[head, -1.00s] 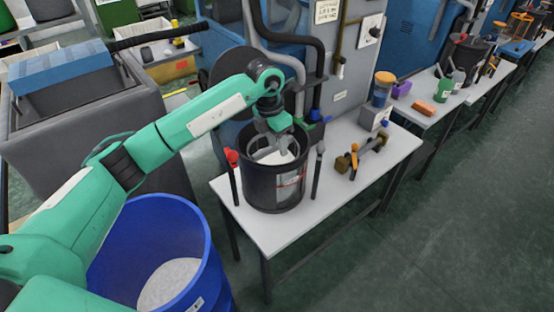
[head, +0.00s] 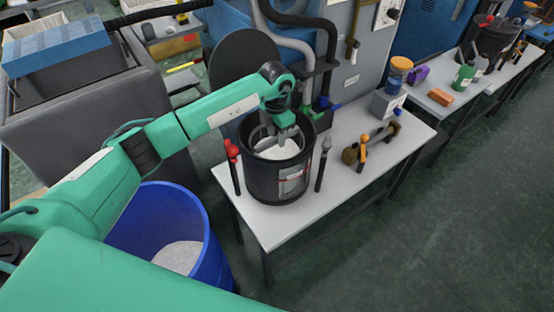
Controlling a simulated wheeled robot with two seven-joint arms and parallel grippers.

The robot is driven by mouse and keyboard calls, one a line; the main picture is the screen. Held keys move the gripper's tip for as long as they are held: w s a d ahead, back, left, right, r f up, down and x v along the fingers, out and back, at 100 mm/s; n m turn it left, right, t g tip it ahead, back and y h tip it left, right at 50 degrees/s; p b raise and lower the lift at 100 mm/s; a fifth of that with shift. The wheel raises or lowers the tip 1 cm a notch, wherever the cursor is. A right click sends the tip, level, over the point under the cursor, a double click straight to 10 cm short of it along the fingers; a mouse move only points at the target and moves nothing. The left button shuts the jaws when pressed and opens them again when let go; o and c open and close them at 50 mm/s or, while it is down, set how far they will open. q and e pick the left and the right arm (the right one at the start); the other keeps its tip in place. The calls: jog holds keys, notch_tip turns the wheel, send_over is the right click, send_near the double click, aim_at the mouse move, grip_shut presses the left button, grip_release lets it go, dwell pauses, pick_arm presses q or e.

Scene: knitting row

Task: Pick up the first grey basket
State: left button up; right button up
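The first grey basket (head: 262,182) is a dark, round, open-topped tub with a pale label on its side. It stands upright on the white table (head: 290,222) and has a whitish filling (head: 277,152) inside. My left gripper (head: 286,138) points down into the basket's mouth, near the middle of the opening. Its fingertips are small and partly lost against the dark inside and a grey handle-like strip, so I cannot tell whether they are open or shut or touch anything. My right gripper is out of view.
A red-topped post (head: 233,165) and a grey-topped post (head: 323,165) flank the basket. A brass-coloured tool (head: 368,145) and a jar on a grey box (head: 388,103) stand to the right. A blue bin (head: 215,262) stands on the floor at front left. Machines line the back.

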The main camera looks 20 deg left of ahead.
pick_arm(q)
notch_tip(320, 180, down, 4)
jog(key=shift+w+r+p, duration=0.1)
jog(key=shift+w+p, duration=0.05)
jog(key=shift+p, duration=0.45)
jog(key=shift+f, duration=0.35)
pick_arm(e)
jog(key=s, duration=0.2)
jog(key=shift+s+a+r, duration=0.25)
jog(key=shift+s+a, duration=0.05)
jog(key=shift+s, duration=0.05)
pick_arm(q)
jog(key=shift+c, duration=0.2)
grip_shut()
jog(key=shift+r, duration=0.1)
